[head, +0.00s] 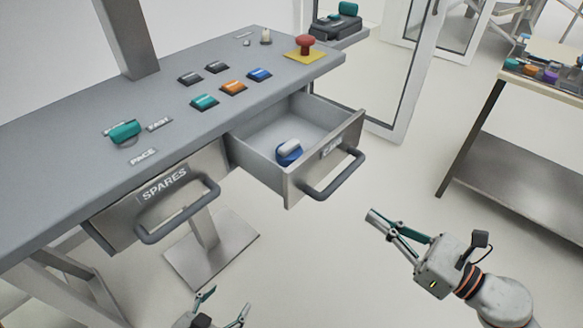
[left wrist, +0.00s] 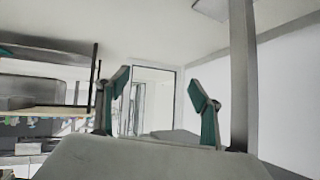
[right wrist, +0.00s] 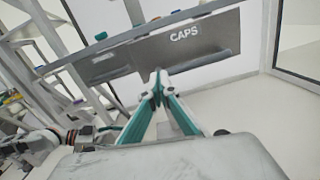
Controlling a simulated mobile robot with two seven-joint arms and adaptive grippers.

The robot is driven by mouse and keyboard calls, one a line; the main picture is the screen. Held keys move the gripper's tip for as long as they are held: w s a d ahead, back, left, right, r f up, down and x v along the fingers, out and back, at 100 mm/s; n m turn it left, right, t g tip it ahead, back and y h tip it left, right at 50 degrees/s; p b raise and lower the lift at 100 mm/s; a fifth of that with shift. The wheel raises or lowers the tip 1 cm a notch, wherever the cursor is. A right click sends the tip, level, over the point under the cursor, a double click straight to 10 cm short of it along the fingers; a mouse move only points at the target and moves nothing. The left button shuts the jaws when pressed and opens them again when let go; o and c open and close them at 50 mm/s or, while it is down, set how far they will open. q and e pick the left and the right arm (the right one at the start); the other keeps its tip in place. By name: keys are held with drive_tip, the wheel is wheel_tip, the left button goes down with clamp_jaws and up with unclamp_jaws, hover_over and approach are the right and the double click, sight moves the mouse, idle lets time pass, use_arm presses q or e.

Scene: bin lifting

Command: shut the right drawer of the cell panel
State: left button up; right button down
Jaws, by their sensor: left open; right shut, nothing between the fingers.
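The right drawer (head: 318,165) of the grey cell panel (head: 60,140) stands pulled out, with its inside showing. Its front has a dark bar handle (head: 335,178) and reads CAPS in the right wrist view (right wrist: 135,58). A blue and white item (head: 289,151) lies inside it. My right gripper (head: 372,215) is shut and empty, below and to the right of the handle in the head view, apart from it. It points toward the drawer front in the right wrist view (right wrist: 158,75). My left gripper (head: 227,302) is open and empty, low in the head view; the left wrist view (left wrist: 158,90) shows its spread fingers.
The left drawer (head: 130,215), labelled SPARES, has a protruding handle (head: 180,210). Buttons and a red mushroom knob (head: 305,43) sit on the panel top. A glass-panelled frame (head: 375,70) stands behind. A side table (head: 490,95) stands right. Floor between is clear.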

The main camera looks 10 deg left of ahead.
drive_tip(key=a+n, duration=0.1)
drive_tip(key=n, duration=0.1)
drive_tip(key=p, duration=0.3)
approach(308, 177)
drive_tip(key=shift+g, duration=0.3)
drive_tip(key=x, duration=0.5)
drive_tip(key=shift+w+r, duration=0.15)
drive_tip(key=shift+w, duration=0.1)
drive_tip(key=shift+x, duration=0.75)
drive_tip(key=shift+a, duration=0.1)
